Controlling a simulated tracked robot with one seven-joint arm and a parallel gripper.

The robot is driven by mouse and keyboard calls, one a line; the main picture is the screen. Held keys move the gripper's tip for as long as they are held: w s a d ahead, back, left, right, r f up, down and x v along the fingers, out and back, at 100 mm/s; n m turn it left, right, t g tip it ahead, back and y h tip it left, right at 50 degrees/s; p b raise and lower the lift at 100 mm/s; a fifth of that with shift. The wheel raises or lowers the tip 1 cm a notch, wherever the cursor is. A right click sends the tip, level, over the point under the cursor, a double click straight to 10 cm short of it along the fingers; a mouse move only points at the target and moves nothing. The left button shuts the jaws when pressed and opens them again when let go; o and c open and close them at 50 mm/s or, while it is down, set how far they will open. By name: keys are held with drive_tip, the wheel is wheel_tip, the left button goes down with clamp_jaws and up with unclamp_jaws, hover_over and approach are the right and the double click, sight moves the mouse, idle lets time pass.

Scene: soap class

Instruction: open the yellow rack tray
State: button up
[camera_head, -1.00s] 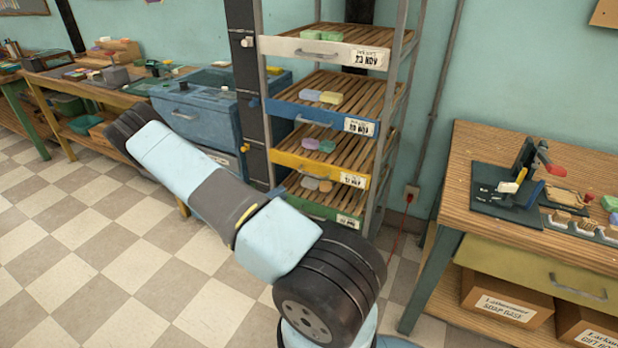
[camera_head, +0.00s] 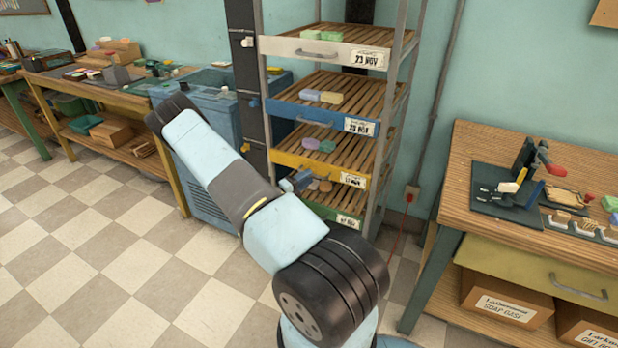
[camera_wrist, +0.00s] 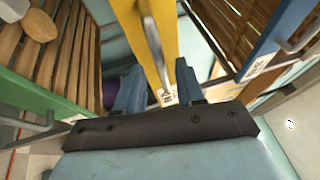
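The yellow rack tray (camera_head: 290,160) is in the rack at centre, with a grey handle and a white date label on its front. Green and purple soaps lie on its slats. My gripper (camera_head: 298,182) is just in front of and below the yellow front, largely hidden by my arm. In the wrist view the yellow front (camera_wrist: 165,30) runs down the middle, with its grey handle (camera_wrist: 153,45) along it. My gripper (camera_wrist: 158,88) has its two blue fingers apart, one on each side of the handle's near end; contact cannot be told.
A white tray (camera_head: 285,46) and a blue tray (camera_head: 285,108) are above the yellow one, a green tray (camera_head: 315,210) below. A blue cabinet (camera_head: 195,190) stands left of the rack; a wooden workbench (camera_head: 465,205) stands at the right.

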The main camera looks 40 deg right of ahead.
drive_tip(key=shift+d+r, duration=0.1)
drive_tip(key=shift+d, duration=0.6)
drive_tip(key=shift+c, duration=0.2)
clamp_jaws()
